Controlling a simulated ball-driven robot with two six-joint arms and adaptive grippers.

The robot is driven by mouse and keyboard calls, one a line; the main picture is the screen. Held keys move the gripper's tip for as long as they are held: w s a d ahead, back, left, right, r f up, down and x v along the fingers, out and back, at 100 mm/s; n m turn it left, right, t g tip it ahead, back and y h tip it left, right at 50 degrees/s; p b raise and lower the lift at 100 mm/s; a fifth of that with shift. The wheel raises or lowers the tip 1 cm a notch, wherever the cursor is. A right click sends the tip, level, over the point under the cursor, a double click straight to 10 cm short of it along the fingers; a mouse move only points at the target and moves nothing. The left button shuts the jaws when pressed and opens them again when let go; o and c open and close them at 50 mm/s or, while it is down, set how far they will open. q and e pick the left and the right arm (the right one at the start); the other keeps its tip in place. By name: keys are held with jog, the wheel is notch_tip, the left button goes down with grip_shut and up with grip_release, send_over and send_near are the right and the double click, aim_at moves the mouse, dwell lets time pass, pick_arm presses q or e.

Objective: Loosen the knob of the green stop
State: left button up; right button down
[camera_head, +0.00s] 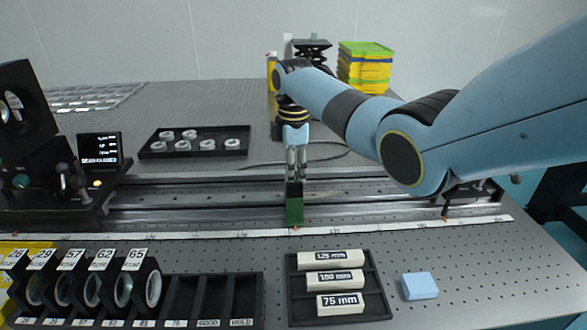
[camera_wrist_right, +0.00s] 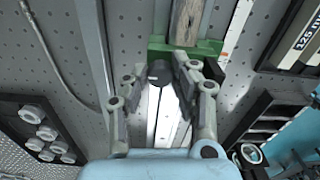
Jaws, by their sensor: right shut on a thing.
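The green stop (camera_head: 294,211) sits on the rail (camera_head: 350,190) in the middle of the head view, behind the white scale strip. My right gripper (camera_head: 296,178) points down right at the top of the stop and is shut on its knob, which the fingers hide in this view. In the right wrist view the green stop (camera_wrist_right: 208,47) lies just beyond the fingertips of my right gripper (camera_wrist_right: 176,74). The dark round knob (camera_wrist_right: 160,72) shows between them, partly covered. My left gripper is in neither view.
A black tray (camera_head: 195,151) with several white rings lies behind the rail. A black optical mount with a small display (camera_head: 99,148) stands at the left. In front are a lens rack (camera_head: 92,292), a tray of labelled white blocks (camera_head: 297,302) and a blue block (camera_head: 419,286).

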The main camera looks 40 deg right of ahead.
jog(key=shift+r+m+p, duration=0.2)
jog(key=shift+m+p, duration=0.75)
jog(key=shift+m, duration=0.05)
jog(key=m+p, duration=0.1)
jog(key=m, duration=0.1)
jog(key=shift+m+p, duration=0.4)
jog(key=m+p, duration=0.1)
jog(key=m, duration=0.2)
jog(key=shift+f+m+p, duration=0.1)
jog(key=shift+m+p, duration=0.2)
jog(key=shift+p, duration=0.05)
jog(key=m+p, duration=0.1)
jog(key=m, duration=0.2)
jog(key=shift+m, duration=0.3)
jog(key=m+p, duration=0.1)
jog(key=m, duration=0.7)
jog(key=shift+a, duration=0.1)
jog(key=m, duration=0.4)
jog(key=shift+f+m+p, duration=0.1)
jog(key=shift+m+p, duration=0.2)
jog(key=shift+p, duration=0.05)
jog(key=shift+m, duration=2)
